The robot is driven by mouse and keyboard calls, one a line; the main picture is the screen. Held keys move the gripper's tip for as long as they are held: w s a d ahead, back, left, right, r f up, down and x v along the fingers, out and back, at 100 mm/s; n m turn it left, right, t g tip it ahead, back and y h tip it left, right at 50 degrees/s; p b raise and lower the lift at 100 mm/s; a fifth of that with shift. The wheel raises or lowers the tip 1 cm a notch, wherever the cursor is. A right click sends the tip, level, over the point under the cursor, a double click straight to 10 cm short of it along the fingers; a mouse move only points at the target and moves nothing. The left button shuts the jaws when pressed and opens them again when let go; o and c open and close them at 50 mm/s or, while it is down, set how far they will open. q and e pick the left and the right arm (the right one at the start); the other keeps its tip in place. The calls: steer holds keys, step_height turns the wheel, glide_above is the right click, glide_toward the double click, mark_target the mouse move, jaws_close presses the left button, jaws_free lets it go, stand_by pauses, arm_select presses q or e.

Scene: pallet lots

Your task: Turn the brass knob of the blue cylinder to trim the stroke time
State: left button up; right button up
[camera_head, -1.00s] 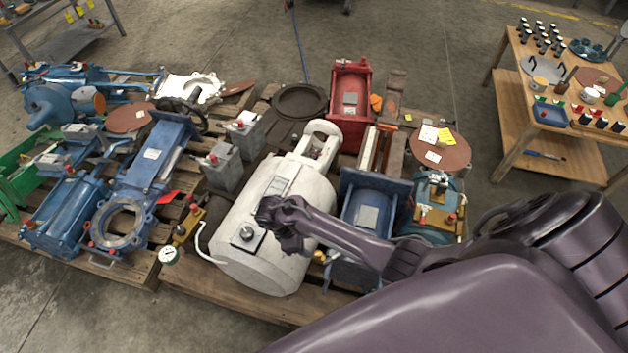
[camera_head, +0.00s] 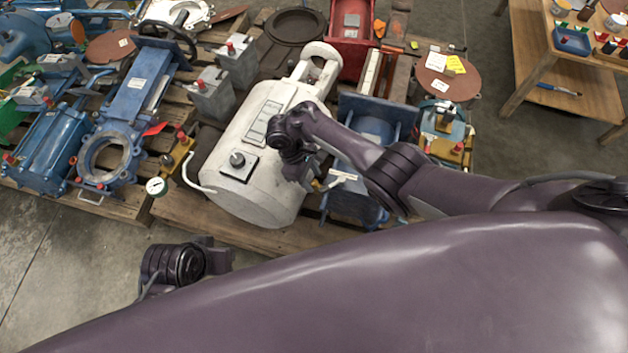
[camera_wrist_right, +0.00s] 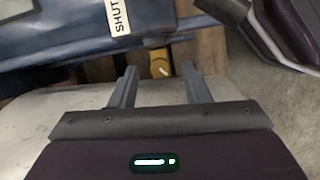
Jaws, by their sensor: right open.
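The blue cylinder (camera_head: 352,201) stands right of the white tank, partly hidden by my right arm. In the right wrist view its blue body (camera_wrist_right: 70,32) carries a "SHUT" label (camera_wrist_right: 117,15). The small brass knob (camera_wrist_right: 159,64) shows there beyond my right fingertips, roughly between them. My right gripper (camera_wrist_right: 158,82) is open with nothing between its fingers; in the head view it (camera_head: 298,172) hangs over the white tank's right side, its fingers hard to make out. My left gripper (camera_head: 218,260) is low in the head view, in front of the pallet; its fingers cannot be made out.
The white tank (camera_head: 222,195) lies close under my right gripper. A gauge (camera_head: 156,186) with a brass fitting stands to its left. Blue valve bodies (camera_head: 112,150) fill the left pallet, and a red housing (camera_head: 350,40) stands behind. Bare floor (camera_head: 80,270) lies at the front left.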

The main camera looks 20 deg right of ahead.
steer(key=shift+x, duration=0.8)
arm_select(q)
steer(key=shift+w+d+f, duration=0.1)
steer(key=shift+w+d, duration=0.1)
steer(key=shift+d, duration=0.25)
arm_select(e)
jaws_close()
steer(key=shift+r, duration=0.1)
steer(key=shift+r+n+p, duration=0.1)
steer(key=shift+n+p, duration=0.2)
steer(key=shift+n, duration=0.3)
steer(key=shift+n+t+h, duration=0.3)
steer(key=shift+n, duration=0.1)
arm_select(q)
steer(key=shift+s+a+r, duration=0.1)
steer(key=shift+s+a, duration=0.1)
steer(key=shift+a, duration=0.25)
steer(key=shift+s+a+r, duration=0.1)
steer(key=shift+s+a, duration=0.05)
steer(key=shift+a, duration=0.25)
arm_select(e)
steer(key=shift+n, duration=0.5)
steer(key=shift+a, duration=0.1)
